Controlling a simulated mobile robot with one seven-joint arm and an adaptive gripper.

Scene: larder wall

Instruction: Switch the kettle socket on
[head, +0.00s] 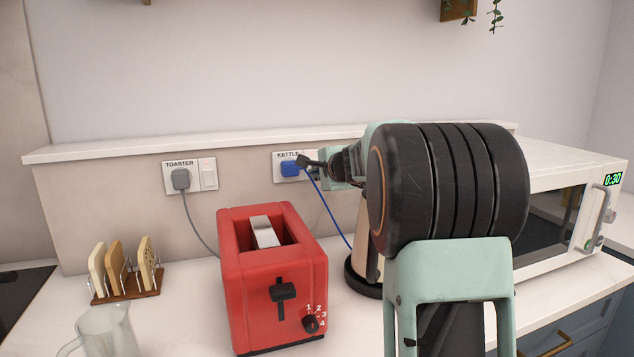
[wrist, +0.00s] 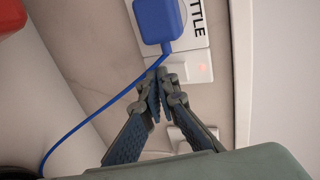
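The kettle socket (head: 280,155) is a white wall plate labelled KETTLE, with a blue plug (head: 290,169) in it. My gripper (head: 304,161) is at the plate's right side and hides the switch in the head view. In the wrist view my gripper (wrist: 163,78) has its fingertips together, with nothing seen between them, at the switch's edge by the plug. I cannot tell whether they touch it.
The toaster socket (head: 190,176) with a grey plug is to the left. A red toaster (head: 270,280), a toast rack (head: 127,285) and a glass jug (head: 105,335) stand on the counter. The kettle (head: 362,282) is mostly hidden behind my arm. A microwave (head: 560,215) stands right.

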